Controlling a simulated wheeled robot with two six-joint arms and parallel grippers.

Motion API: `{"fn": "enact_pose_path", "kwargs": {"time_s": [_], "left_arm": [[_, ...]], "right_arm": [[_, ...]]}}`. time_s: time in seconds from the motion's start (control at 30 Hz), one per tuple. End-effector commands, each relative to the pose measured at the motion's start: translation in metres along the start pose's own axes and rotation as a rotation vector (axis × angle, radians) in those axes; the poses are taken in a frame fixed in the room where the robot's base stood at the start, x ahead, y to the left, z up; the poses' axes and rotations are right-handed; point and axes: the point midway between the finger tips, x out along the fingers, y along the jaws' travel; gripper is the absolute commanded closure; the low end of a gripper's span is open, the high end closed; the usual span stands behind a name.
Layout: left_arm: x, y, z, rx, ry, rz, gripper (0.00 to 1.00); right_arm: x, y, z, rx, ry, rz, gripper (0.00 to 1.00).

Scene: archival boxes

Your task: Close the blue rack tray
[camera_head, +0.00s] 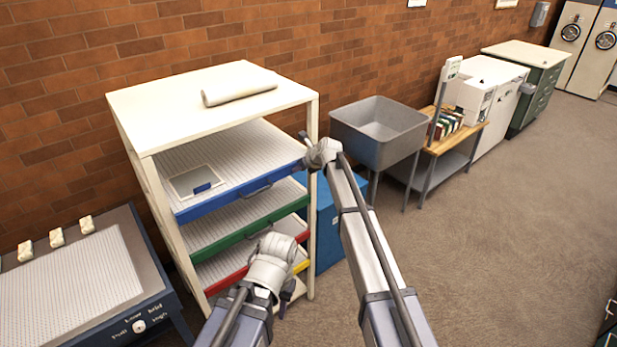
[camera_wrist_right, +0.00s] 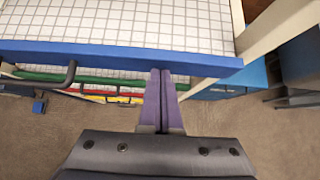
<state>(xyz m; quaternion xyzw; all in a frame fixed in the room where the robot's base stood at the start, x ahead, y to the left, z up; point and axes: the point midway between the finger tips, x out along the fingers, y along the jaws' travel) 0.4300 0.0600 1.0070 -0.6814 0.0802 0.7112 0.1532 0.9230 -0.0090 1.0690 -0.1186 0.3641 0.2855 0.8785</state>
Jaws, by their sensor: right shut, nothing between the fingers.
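The blue rack tray (camera_head: 215,203) is the top tray of a white rack. Its grid-lined floor shows, and its blue front appears to stand out from the rack's posts. Its dark bar handle (camera_wrist_right: 40,82) is left of my right gripper in the wrist view, where the blue front (camera_wrist_right: 110,54) also shows. My right gripper (camera_wrist_right: 160,72) is shut and empty, its fingertips at the blue front near its right end; contact is unclear. It also shows in the head view (camera_head: 299,164). My left gripper (camera_head: 286,298) is low before the rack, its fingers unclear.
A small framed item (camera_head: 192,181) lies on the blue tray. Green (camera_head: 225,240), red (camera_head: 233,277) and yellow (camera_head: 301,267) trays are below. A white roll (camera_head: 239,90) lies on the rack's top. A grey sink (camera_head: 378,128) stands right. Floor at right is clear.

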Motion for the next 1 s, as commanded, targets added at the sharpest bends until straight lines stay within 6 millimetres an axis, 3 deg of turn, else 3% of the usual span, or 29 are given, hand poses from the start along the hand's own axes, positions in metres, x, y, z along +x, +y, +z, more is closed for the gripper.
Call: {"fn": "enact_pose_path", "kwargs": {"time_s": [0.1, 0.4, 0.83, 1.0], "left_arm": [[0.000, 0.000, 0.000, 0.000, 0.000, 0.000, 0.66], [0.000, 0.000, 0.000, 0.000, 0.000, 0.000, 0.66], [0.000, 0.000, 0.000, 0.000, 0.000, 0.000, 0.66], [-0.001, 0.000, 0.000, 0.000, 0.000, 0.000, 0.66]], "right_arm": [[0.012, -0.001, 0.012, 0.000, 0.000, 0.001, 1.00], [0.021, 0.000, 0.022, 0.001, -0.002, 0.000, 1.00], [0.022, 0.000, 0.024, 0.002, -0.006, 0.000, 1.00], [0.008, -0.004, 0.010, 0.002, -0.004, 0.000, 1.00]]}}
